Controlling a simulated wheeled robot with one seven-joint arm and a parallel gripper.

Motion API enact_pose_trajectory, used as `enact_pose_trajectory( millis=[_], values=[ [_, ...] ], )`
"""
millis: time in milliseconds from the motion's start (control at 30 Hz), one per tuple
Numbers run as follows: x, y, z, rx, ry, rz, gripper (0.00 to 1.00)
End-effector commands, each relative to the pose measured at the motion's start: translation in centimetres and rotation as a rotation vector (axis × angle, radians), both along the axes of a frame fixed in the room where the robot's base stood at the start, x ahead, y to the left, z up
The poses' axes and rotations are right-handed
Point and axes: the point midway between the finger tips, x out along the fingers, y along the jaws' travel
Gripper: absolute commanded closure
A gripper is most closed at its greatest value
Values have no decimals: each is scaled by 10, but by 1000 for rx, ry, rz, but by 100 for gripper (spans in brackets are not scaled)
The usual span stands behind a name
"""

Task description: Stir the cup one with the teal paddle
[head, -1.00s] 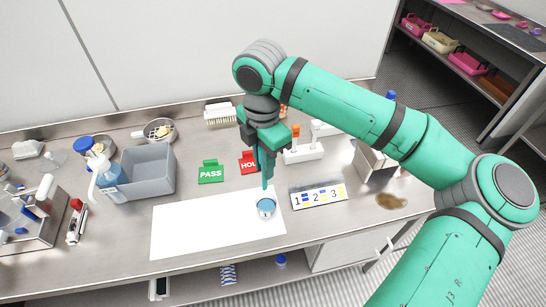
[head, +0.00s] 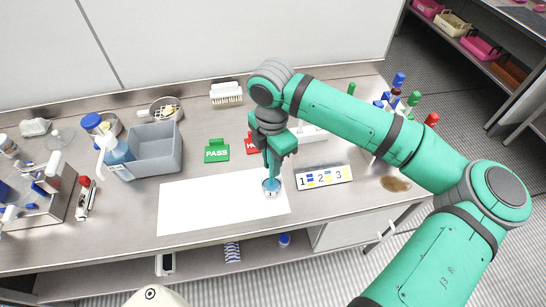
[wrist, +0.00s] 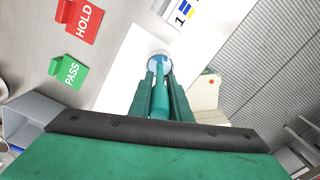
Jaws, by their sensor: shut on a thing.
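Cup one (head: 272,191), a small clear cup with a "1" on its front and bluish contents, stands upright near the right end of the white mat (head: 205,208). My gripper (head: 270,151) is above the cup, pointing down and shut on the teal paddle (head: 271,170). The paddle is close to upright and its lower end is inside the cup's mouth. In the wrist view the paddle (wrist: 160,100) runs from between the fingers to the cup (wrist: 159,60). How deep its tip sits, and whether it touches the cup's wall, I cannot tell.
A card numbered 1, 2, 3 (head: 324,177) lies just right of the cup. Behind stand the green PASS sign (head: 216,151), the red HOLD sign (head: 251,143) and a white rack (head: 312,133). A grey bin (head: 155,152) stands left. The mat's left part is clear.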

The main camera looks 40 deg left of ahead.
Motion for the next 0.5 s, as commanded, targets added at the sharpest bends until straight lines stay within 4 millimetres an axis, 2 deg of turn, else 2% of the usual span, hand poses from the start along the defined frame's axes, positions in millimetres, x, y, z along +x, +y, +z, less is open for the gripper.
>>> enact_pose_trajectory(
  millis=[500],
  values=[
    [3,-5,-37,0,0,-12,100]
  ],
)
